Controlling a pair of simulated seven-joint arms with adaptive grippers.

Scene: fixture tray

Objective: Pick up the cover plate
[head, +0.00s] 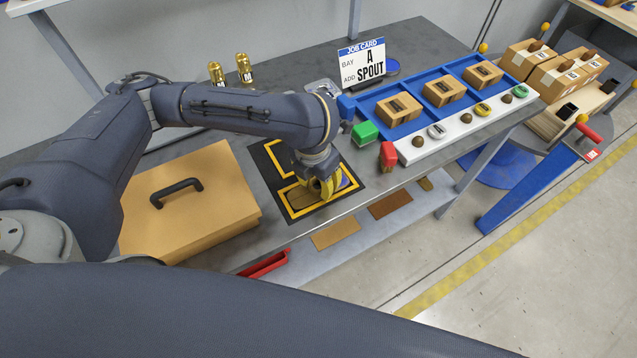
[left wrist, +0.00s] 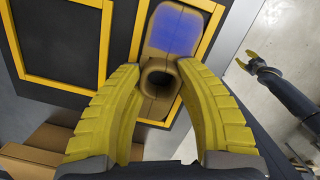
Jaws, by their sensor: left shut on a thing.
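The cover plate (left wrist: 173,30) is a tan-brown piece with a blue patch and a round, hollow stub. In the head view its brown part (head: 300,197) shows inside a yellow-outlined bay on the dark mat, partly hidden by my gripper. My left gripper (left wrist: 160,82) points down over it, its yellow fingers closed on the sides of the stub; it also shows in the head view (head: 324,188). I cannot tell if the plate is clear of the mat. My right gripper (left wrist: 246,60) shows small and empty in the left wrist view, its yellow fingers apart.
A job card (head: 363,62) reads bay A, add spout. A tan case (head: 190,215) with a dark handle lies left of the mat (head: 268,160). A green block (head: 365,132), a red block (head: 388,154) and a blue tray (head: 407,128) with boxes stand to the right.

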